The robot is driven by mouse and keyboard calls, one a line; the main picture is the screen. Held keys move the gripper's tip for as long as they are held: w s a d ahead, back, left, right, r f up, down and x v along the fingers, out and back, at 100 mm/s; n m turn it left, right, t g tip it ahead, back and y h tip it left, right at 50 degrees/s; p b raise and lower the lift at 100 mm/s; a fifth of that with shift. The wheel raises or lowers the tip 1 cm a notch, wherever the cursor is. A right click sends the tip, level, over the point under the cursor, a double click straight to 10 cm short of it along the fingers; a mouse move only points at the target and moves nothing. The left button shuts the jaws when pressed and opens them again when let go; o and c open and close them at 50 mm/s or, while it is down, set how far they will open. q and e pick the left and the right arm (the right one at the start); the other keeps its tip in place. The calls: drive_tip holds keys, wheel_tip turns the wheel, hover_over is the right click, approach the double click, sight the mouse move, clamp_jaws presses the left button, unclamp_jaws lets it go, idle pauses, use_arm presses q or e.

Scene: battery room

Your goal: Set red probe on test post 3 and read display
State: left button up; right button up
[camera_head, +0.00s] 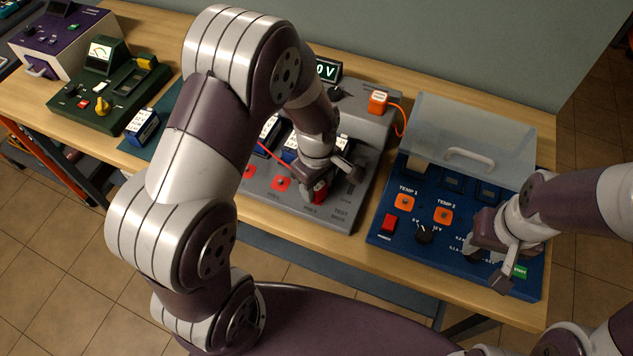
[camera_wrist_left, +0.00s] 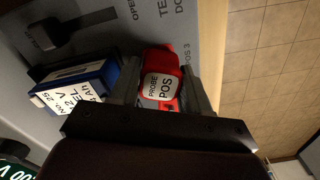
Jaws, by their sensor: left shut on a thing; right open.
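My left gripper (camera_head: 327,178) is shut on the red probe (camera_wrist_left: 160,84), whose white label reads "PROBE POS" in the left wrist view. The probe also shows low under the gripper in the head view (camera_head: 320,191), near the front right of the grey test dock (camera_head: 335,215). Two red posts, a middle one (camera_head: 281,183) and a left one (camera_head: 248,171), show to its left. What is under the probe is hidden, and I cannot tell whether it touches a post. The display (camera_head: 327,70) is partly covered by my arm; "0 V" shows. My right gripper (camera_head: 488,266) is open over the blue unit.
Blue-and-white battery blocks stand on the dock; one (camera_wrist_left: 75,88) is close beside my left gripper. The blue unit (camera_head: 385,225) with a raised clear lid (camera_head: 480,125) stands right of the dock. An orange plug (camera_head: 378,102) with a cable sits behind. A green meter (camera_head: 95,95) stands left.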

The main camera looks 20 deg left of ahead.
use_arm(q)
drive_tip(key=shift+f+b, duration=0.35)
drive_tip(key=shift+f, duration=0.3)
drive_tip(key=o, duration=0.9)
drive_tip(key=shift+r, duration=0.15)
wheel_tip(320, 180, up, 11)
drive_tip(key=p, duration=1)
